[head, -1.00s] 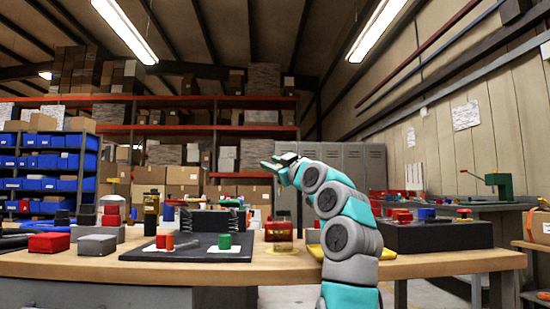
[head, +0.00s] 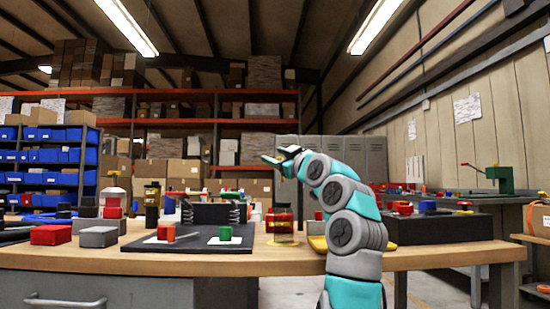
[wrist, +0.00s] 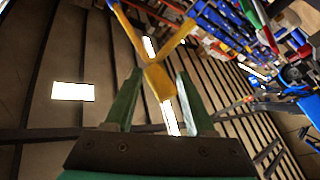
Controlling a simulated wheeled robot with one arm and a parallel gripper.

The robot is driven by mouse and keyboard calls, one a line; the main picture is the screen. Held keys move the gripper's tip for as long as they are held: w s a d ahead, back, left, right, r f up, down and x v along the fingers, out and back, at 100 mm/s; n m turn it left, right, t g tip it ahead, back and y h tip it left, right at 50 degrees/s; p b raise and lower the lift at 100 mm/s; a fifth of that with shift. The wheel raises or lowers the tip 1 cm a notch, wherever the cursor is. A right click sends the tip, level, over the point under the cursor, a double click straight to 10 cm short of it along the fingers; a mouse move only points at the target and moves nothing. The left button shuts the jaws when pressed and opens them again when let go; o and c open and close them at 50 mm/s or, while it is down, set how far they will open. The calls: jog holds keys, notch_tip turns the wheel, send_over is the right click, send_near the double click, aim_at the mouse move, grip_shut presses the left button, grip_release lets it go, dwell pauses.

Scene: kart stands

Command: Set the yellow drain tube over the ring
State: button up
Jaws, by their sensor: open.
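My gripper (head: 277,160) is raised well above the bench, apart from the tube. In the wrist view, my green fingers (wrist: 155,100) are spread, with a yellow forked shape (wrist: 156,76) seen between them; I cannot tell what it is or how far away.
A black board (head: 192,246) with red and green pieces lies left of the tube. A grey box (head: 98,237) and a red box (head: 51,235) stand farther left. A black box (head: 450,229) stands right of my arm. A yellow plate (head: 317,243) is partly hidden behind my arm.

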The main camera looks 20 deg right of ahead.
jog(key=b+v, duration=0.1)
jog(key=v, duration=0.6)
jog(key=shift+f, duration=0.15)
dwell(0.4)
